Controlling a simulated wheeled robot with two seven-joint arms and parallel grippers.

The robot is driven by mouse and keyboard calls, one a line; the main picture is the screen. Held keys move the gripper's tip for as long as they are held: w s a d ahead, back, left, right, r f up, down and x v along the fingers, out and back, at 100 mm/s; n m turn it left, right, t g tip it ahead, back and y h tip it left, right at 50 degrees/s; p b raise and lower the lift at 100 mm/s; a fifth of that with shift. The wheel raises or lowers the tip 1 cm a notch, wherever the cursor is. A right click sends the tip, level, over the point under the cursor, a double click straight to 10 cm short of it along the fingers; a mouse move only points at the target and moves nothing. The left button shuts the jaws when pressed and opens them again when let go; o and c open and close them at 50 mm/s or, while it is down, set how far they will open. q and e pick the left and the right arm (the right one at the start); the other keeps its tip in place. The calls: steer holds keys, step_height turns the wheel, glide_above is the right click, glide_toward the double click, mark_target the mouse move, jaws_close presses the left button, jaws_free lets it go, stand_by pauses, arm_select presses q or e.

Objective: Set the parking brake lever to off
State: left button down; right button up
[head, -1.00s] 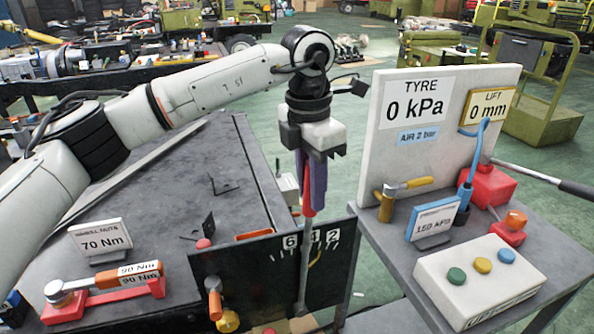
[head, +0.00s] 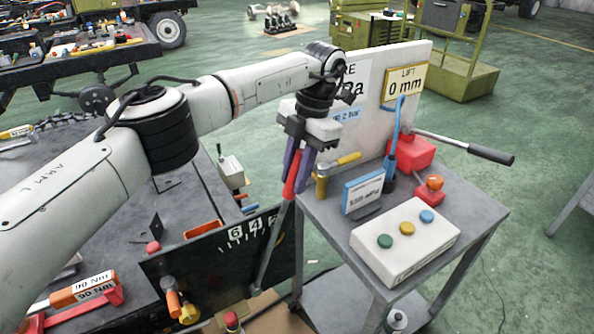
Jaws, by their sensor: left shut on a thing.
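The brake lever is a grey bar (head: 277,245) with a red grip (head: 290,187) at its top, in the head view. It leans to the right, in front of the right part of a black panel (head: 215,275) with a white number scale. My left gripper (head: 297,170) points down from above, with its purple fingers shut on the red grip. The fingers hide part of the grip. I cannot read an off mark. My right gripper is not in view.
A grey cart (head: 460,215) stands close on the right, with a white sign board (head: 425,65), a yellow-handled tool (head: 335,168), a blue gauge (head: 365,190) and a button box (head: 405,240). Left of the panel is a dark bench (head: 115,225). An orange handle (head: 173,303) sticks out below the scale.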

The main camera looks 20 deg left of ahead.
arm_select(q)
steer(key=shift+w+d, duration=0.15)
steer(key=shift+d, duration=0.05)
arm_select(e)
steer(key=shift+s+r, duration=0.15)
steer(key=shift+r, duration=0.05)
